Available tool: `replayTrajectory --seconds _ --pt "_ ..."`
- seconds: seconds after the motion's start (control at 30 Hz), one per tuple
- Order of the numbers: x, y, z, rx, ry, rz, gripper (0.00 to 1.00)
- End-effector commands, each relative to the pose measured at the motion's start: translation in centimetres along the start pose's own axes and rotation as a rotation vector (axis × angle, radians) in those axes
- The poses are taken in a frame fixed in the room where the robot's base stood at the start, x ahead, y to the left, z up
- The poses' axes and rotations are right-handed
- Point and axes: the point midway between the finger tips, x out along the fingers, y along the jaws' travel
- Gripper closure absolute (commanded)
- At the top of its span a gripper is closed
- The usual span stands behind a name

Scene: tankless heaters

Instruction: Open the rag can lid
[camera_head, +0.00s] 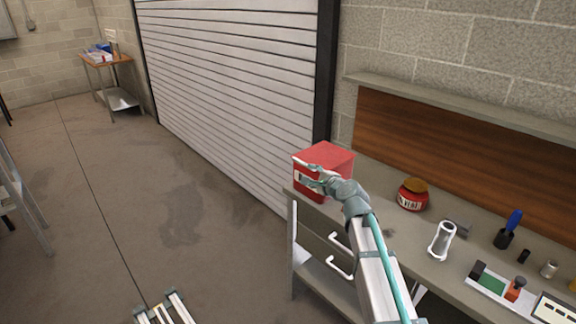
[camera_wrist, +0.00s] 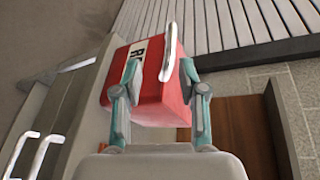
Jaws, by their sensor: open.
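The rag can appears to be the red box (camera_head: 336,160) at the left end of the workbench, partly hidden by my gripper in the head view. In the wrist view the red can (camera_wrist: 158,103) fills the middle, with a dark and white label on one face. A white bar-like handle (camera_wrist: 169,48) stands out from it, between my fingers or just beyond them. The lid looks shut. My gripper (camera_head: 314,176) is open at the can's front; its two fingers (camera_wrist: 158,75) also show in the wrist view, spread to either side of the handle. I cannot tell whether they touch it.
The grey workbench (camera_head: 389,208) holds a red jar with a brown top (camera_head: 412,195), a white cylinder (camera_head: 441,240), a blue-handled tool in a dark cup (camera_head: 509,230) and small parts. White drawer handles (camera_head: 340,265) stick out below. A roller shutter (camera_head: 235,80) stands behind; floor at left is open.

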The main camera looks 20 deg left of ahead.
Motion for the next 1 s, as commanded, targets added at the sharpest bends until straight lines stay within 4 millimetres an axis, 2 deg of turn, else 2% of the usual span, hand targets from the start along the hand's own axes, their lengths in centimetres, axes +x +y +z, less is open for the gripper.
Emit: replayTrajectory --seconds 0.13,0.27,0.43,0.9,1.0 --pt "-0.1 -1.2 -0.4 0.155 0.013 -0.059 0.59" --pt "0.2 -1.3 -0.6 0.197 0.016 -0.065 0.59" --pt "1.5 -1.5 -0.6 0.198 0.016 -0.063 0.59" --pt "9.0 -1.9 -0.8 0.195 0.016 -0.06 0.59" --pt "10.1 -2.0 -0.8 0.195 0.016 -0.062 0.59"
